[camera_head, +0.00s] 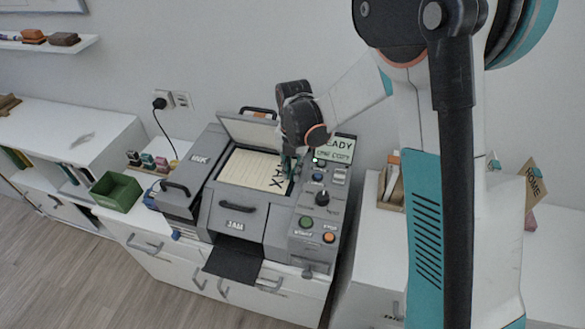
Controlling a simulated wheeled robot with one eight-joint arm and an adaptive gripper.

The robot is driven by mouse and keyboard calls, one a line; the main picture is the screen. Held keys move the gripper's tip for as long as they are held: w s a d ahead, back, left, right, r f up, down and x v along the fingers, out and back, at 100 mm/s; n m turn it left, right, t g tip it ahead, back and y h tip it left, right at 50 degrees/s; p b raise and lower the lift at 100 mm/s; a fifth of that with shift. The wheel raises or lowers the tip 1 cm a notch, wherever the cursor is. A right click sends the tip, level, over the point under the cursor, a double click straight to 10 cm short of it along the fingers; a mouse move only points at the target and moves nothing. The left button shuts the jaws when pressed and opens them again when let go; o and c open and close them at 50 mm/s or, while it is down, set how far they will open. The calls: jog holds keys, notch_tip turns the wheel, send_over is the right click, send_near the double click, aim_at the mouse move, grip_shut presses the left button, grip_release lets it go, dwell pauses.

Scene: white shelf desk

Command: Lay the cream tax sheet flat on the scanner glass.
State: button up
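The cream tax sheet (247,170), with TAX printed along its right side, lies over the glass area of the grey scanner (240,212). It looks flat, though its right edge is partly hidden. The scanner lid (249,132) is raised behind it. My gripper (289,166) points down at the sheet's upper right edge. Its fingers are small and partly hidden, and I cannot tell whether they hold the sheet or only sit over it.
A control panel (318,205) with knobs and buttons runs along the machine's right side. A READY sign (337,148) stands behind it. A green bin (116,191) and several small stamps (148,160) are left of the machine. A HOME card (535,182) stands far right.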

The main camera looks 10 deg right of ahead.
jog(key=shift+w+d+f, duration=0.3)
jog(key=shift+f, duration=0.15)
jog(key=shift+a+r, duration=0.1)
jog(key=shift+r, duration=0.05)
jog(key=shift+w+r+p, duration=0.15)
jog(key=shift+r+p, duration=0.4)
jog(key=shift+p, duration=0.05)
jog(key=s+d+r+m+t+p, duration=0.1)
jog(key=s+r+m, duration=0.15)
jog(key=r, duration=0.35)
jog(key=s+d+r+m+p, duration=0.1)
jog(key=d+r+m, duration=0.15)
jog(key=r, duration=0.45)
jog(key=s+r+m+t+p, duration=0.1)
jog(key=s+r+m, duration=0.15)
jog(key=r, duration=0.35)
jog(key=s+d+r+m+t, duration=0.2)
jog(key=s+d+m, duration=0.2)
jog(key=s+m, duration=0.4)
jog(key=s+d+r+m+t, duration=0.2)
jog(key=s+m, duration=0.7)
jog(key=m, duration=0.7)
jog(key=shift+s+d+r+t, duration=0.3)
jog(key=shift+d+t, duration=0.2)
jog(key=shift+d, duration=0.75)
